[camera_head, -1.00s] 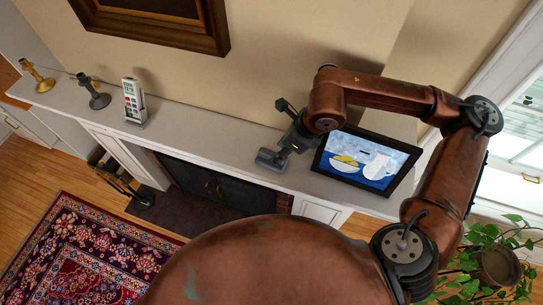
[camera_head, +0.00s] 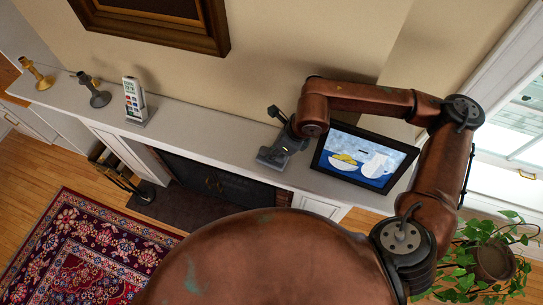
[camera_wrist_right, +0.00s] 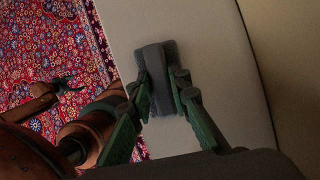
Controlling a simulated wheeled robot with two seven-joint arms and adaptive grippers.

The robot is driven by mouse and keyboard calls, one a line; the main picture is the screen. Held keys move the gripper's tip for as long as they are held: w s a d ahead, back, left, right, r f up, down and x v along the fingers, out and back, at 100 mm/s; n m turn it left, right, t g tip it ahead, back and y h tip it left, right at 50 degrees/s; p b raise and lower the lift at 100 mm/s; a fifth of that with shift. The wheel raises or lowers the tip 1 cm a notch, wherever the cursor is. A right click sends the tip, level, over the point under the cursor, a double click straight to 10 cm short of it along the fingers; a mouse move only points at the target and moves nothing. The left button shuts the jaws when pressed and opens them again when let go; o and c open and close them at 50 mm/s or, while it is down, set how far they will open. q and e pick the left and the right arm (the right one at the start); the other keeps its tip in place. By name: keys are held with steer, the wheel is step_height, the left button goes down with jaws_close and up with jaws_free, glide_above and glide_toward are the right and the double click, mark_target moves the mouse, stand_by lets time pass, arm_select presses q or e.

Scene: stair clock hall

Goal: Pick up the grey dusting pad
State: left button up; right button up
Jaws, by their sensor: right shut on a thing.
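The grey dusting pad (camera_head: 268,158) lies on the white mantel shelf, just left of the framed still-life picture. My right gripper (camera_head: 279,146) is at the pad from above. In the right wrist view the pad (camera_wrist_right: 154,60) shows its dark raised grip between the two green-grey fingers of my right gripper (camera_wrist_right: 160,93), which is shut on it. I cannot tell any gap between pad and shelf. What looks like my left gripper (camera_wrist_right: 68,86) shows small and dark at the left of the right wrist view, apart from the pad; its fingers are unclear.
The framed picture (camera_head: 364,160) stands close to the right of my gripper. The mantel shelf (camera_head: 205,118) is bare leftward up to a small white upright display (camera_head: 134,100) and two candlesticks (camera_head: 96,92). The wall is close behind. A potted plant (camera_head: 490,258) is at lower right.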

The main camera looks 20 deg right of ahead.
steer(key=shift+s, duration=0.1)
steer(key=shift+c, duration=0.7)
jaws_close()
steer(key=shift+w, duration=0.25)
steer(key=shift+s, duration=0.15)
steer(key=shift+r+b, duration=0.6)
steer(key=shift+r, duration=0.05)
arm_select(q)
step_height(320, 180, down, 6)
steer(key=b, duration=0.5)
steer(key=shift+w, duration=0.45)
arm_select(e)
steer(key=s+d+r, duration=0.6)
steer(key=s+r, duration=0.5)
steer(key=s, duration=0.1)
steer(key=shift+s+r, duration=0.3)
steer(key=shift+r, duration=0.05)
arm_select(q)
steer(key=shift+f, duration=0.1)
